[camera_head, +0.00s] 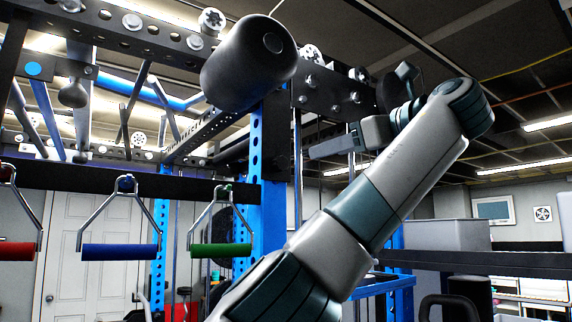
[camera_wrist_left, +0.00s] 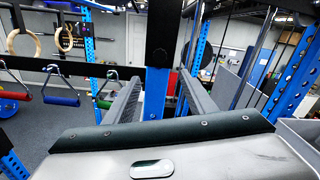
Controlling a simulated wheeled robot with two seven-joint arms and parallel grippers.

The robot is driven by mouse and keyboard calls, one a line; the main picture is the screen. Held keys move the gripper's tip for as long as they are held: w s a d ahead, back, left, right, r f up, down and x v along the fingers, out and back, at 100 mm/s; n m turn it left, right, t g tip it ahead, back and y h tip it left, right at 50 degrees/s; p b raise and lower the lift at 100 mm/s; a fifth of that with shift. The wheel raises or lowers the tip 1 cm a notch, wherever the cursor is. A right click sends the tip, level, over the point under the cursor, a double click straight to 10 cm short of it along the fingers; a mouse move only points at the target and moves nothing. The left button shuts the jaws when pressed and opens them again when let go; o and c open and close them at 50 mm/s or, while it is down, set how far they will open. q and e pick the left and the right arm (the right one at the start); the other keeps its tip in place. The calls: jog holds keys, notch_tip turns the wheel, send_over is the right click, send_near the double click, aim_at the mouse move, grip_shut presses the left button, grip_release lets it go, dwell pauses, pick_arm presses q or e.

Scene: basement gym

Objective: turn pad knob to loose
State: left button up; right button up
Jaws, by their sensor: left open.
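A dark grey cylindrical pad (camera_head: 238,72) sticks out from the rack's upper beam in the head view. Several round knobs and bolts sit along that beam, among them a pale star-shaped knob (camera_head: 212,20) above the pad and another (camera_head: 310,52) right of it. I cannot tell which one is the pad knob, or its setting. My left gripper (camera_head: 316,151) is below and right of the pad, pointing left, apart from the knobs. In the left wrist view the gripper (camera_wrist_left: 160,78) is open with nothing between its fingers; a blue post stands beyond. My right gripper is not in view.
A blue upright (camera_head: 271,150) of the rack stands left of my gripper. Handles in red (camera_head: 17,251), blue (camera_head: 121,251) and green (camera_head: 221,250) hang from a dark crossbar. A grey bin (camera_head: 446,234) sits on a shelf at the right.

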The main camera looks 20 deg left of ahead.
pick_arm(q)
jog(key=x, duration=0.2)
jog(key=p, duration=0.3)
send_near(283, 165)
jog(key=p+x, duration=0.4)
jog(key=x, duration=0.3)
jog(key=shift+w+r+p, duration=0.1)
jog(key=shift+r+p, duration=0.1)
jog(key=shift+p, duration=0.15)
jog(key=shift+x, duration=0.85)
jog(key=shift+f, duration=0.15)
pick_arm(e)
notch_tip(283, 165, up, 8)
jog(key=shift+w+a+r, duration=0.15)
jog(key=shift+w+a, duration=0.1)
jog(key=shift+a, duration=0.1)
pick_arm(q)
jog(key=shift+d, duration=0.1)
jog(key=c, duration=1)
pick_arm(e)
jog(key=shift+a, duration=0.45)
